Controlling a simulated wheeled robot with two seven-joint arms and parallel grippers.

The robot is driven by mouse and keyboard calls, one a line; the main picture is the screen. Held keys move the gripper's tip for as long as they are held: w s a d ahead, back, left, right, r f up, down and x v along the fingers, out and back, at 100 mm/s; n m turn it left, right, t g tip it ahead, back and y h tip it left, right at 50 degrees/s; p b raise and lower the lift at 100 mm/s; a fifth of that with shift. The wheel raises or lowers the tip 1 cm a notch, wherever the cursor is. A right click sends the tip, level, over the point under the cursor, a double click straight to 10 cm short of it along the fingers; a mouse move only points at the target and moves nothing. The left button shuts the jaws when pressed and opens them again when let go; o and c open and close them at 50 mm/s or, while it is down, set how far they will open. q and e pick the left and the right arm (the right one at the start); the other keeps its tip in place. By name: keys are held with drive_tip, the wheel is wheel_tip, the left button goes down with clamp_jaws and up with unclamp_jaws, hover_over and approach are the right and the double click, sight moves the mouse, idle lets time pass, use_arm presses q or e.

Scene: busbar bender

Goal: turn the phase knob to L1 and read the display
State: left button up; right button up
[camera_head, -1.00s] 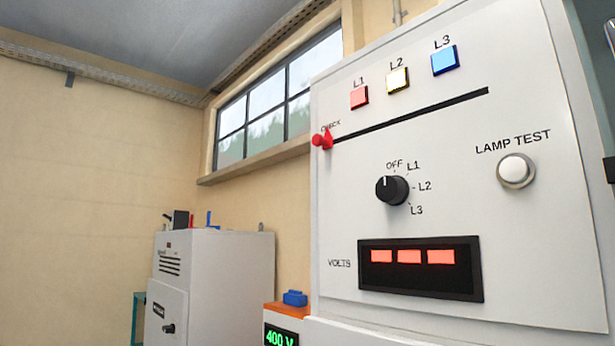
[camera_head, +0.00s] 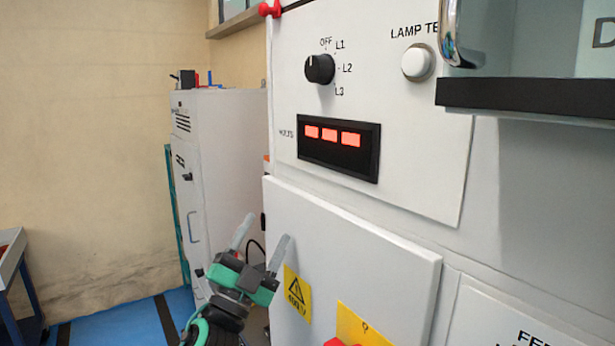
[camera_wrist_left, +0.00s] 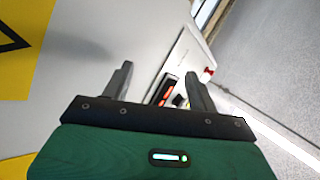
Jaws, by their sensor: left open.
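The black phase knob (camera_head: 320,69) is on the white panel in the head view, with OFF, L1, L2 and L3 printed around it. Its white pointer mark points up, towards OFF. The VOLTS display (camera_head: 338,148) is below it, with three red-lit blocks and no readable number. My left gripper (camera_head: 262,238) is open and empty, low in front of the cabinet, well below the display and knob. In the left wrist view its fingers (camera_wrist_left: 160,88) stand apart, with the display (camera_wrist_left: 161,90) seen small between them. My right gripper is not in view.
A white lamp test button (camera_head: 418,62) is right of the knob. A glass-fronted box with a dark lower edge (camera_head: 530,97) juts out at upper right. A cabinet door (camera_head: 350,240) with yellow warning labels is beside my left gripper. A grey cabinet (camera_head: 232,150) stands behind.

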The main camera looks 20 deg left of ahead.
use_arm(q)
drive_tip(key=s+d+r+m+g+h, duration=0.3)
drive_tip(key=r+m+g+h, duration=0.35)
drive_tip(key=m, duration=0.35)
drive_tip(key=s+d+r+m+g+h, duration=0.3)
drive_tip(key=s+r+m+g+h, duration=0.25)
drive_tip(key=m, duration=0.45)
drive_tip(key=s+d+r+m+g+h, duration=0.25)
drive_tip(key=r+m+g+h, duration=0.25)
drive_tip(key=r+m+g, duration=0.4)
drive_tip(key=t+y+p, duration=0.2)
drive_tip(key=t+y, duration=0.8)
drive_tip(key=y, duration=0.1)
approach(311, 67)
drive_tip(key=p+x, duration=0.6)
drive_tip(key=x, duration=0.1)
drive_tip(key=shift+w+d+r, duration=0.2)
drive_tip(key=shift+w+d, duration=0.05)
drive_tip(key=shift+w, duration=0.05)
drive_tip(key=shift+w+d+f+p, duration=0.15)
drive_tip(key=shift+w+d+p, duration=0.25)
drive_tip(key=shift+w, duration=0.2)
drive_tip(key=shift+d, duration=0.1)
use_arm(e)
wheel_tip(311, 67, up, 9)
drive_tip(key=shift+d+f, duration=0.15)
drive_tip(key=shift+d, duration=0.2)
use_arm(q)
drive_tip(key=c, duration=1)
